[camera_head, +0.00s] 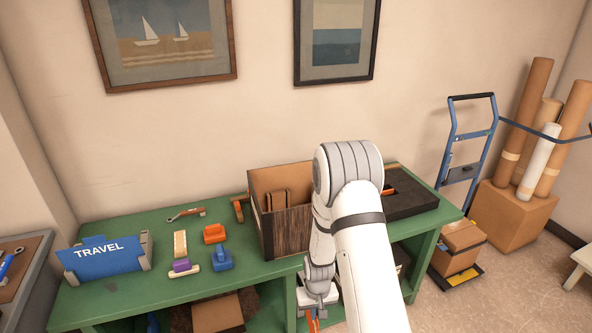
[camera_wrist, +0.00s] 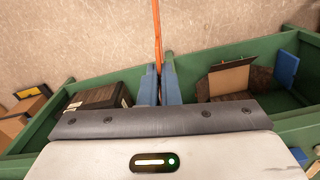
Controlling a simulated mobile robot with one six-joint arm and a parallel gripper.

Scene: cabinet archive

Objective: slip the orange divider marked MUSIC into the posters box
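My gripper (camera_head: 316,298) hangs low in front of the green bench, partly cut off at the bottom of the head view. In the wrist view its blue fingers (camera_wrist: 159,84) are closed on a thin orange sheet (camera_wrist: 157,35), seen edge-on and standing out away from the camera. A bit of orange (camera_head: 313,320) shows below the gripper in the head view. No MUSIC marking is readable. No box has a readable posters label; a cardboard box (camera_head: 513,218) holding several upright paper tubes stands on the floor at the far right.
On the bench (camera_head: 130,290) are a blue TRAVEL divider (camera_head: 103,258) in a holder, small tools, an open dark box (camera_head: 287,232) and a black tray (camera_head: 409,197). The shelf below holds an open brown box (camera_wrist: 228,77) and a dark box (camera_wrist: 100,97). A hand truck (camera_head: 468,150) stands right.

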